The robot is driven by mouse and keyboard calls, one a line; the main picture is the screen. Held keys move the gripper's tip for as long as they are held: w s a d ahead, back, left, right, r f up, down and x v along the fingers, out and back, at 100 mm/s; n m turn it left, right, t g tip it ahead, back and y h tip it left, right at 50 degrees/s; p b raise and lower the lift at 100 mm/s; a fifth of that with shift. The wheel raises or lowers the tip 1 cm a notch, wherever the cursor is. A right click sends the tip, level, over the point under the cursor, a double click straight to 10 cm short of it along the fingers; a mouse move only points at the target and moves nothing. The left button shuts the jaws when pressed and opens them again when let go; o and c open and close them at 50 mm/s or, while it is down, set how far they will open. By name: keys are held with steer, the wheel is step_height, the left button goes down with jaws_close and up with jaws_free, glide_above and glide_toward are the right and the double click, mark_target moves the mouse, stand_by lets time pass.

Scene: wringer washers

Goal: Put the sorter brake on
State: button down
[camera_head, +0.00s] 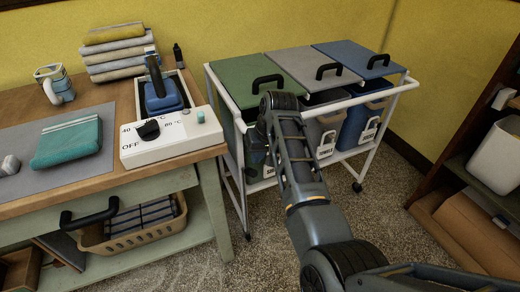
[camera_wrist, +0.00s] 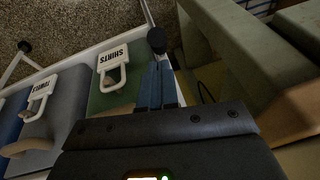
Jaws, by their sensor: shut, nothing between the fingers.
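The laundry sorter (camera_head: 238,76) is a white wheeled frame with green, grey and blue lidded bins, standing right of the bench. My arm hides the gripper in the head view.
The bench (camera_head: 190,163), with a white control box (camera_head: 170,136) and a basket (camera_head: 133,235) below, stands close left of the sorter. Its green leg (camera_wrist: 225,45) is near my gripper in the wrist view. A dark shelf (camera_head: 480,165) stands right. Speckled floor between is clear.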

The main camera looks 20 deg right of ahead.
steer(key=shift+x, duration=1.95)
steer(key=shift+s+f+t, duration=0.5)
steer(key=shift+s+t, duration=0.1)
steer(key=shift+s, duration=0.05)
steer(key=s+f+n+t+b, duration=0.1)
steer(key=s+f+t+b, duration=0.3)
steer(key=f+t+b, duration=0.6)
step_height(320, 180, down, 6)
steer(key=b, duration=1.4)
steer(key=shift+s, duration=0.1)
